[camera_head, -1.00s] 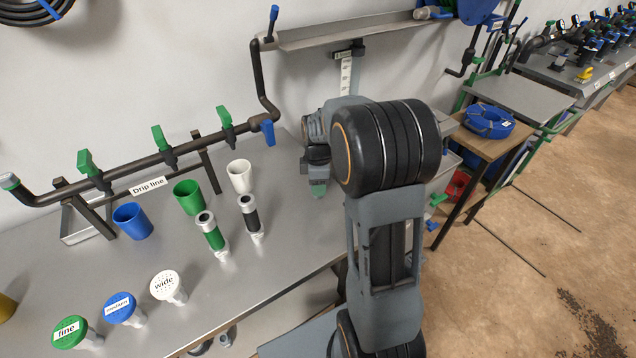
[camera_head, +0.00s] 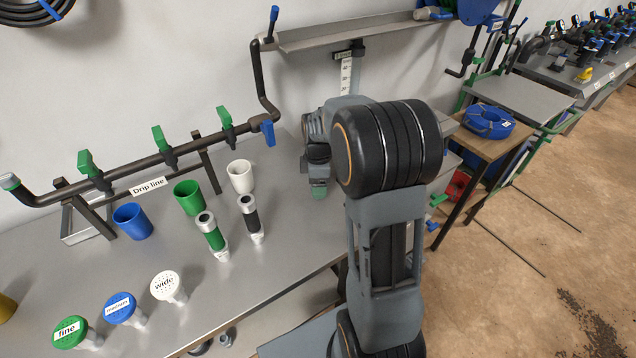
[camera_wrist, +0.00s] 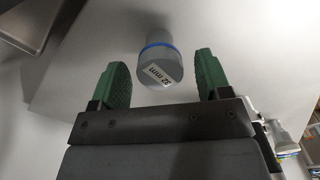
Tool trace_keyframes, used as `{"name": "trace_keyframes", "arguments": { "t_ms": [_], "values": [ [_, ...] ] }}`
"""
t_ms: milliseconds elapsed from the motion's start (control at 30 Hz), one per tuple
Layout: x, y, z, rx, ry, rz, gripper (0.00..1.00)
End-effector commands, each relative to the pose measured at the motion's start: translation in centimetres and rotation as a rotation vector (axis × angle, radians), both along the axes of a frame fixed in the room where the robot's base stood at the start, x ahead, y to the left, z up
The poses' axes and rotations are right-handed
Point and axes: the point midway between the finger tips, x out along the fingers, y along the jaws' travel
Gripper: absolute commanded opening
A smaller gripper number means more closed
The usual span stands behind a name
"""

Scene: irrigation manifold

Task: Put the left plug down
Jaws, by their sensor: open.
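The plug (camera_wrist: 160,66) is a grey cylinder with a blue ring and a "32 mm" label on its end. In the wrist view it stands on the grey surface between the two green fingertips of my gripper (camera_wrist: 162,82). The fingers are open, with a clear gap on each side of the plug. In the head view my gripper (camera_head: 318,190) is low over the right part of the bench. The plug does not show there, hidden by my gripper and arm.
The metal bench (camera_head: 300,225) holds a blue cup (camera_head: 132,222), a green cup (camera_head: 188,198) and a white cup (camera_head: 240,177). Two upright fittings, green-banded (camera_head: 212,237) and black-banded (camera_head: 250,219), stand left of my gripper. The drip line pipe (camera_head: 130,165) runs behind.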

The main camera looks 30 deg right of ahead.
Motion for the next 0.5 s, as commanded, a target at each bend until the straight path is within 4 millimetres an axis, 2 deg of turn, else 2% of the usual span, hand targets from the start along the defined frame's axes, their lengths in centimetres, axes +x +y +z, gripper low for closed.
{"name": "trace_keyframes", "arguments": {
  "t_ms": [300,500],
  "values": [
    [0.1,0.0,6.1,-0.001,-0.005,0.000,0.70],
    [0.1,0.0,9.3,-0.001,-0.004,0.000,0.70]
  ]
}}
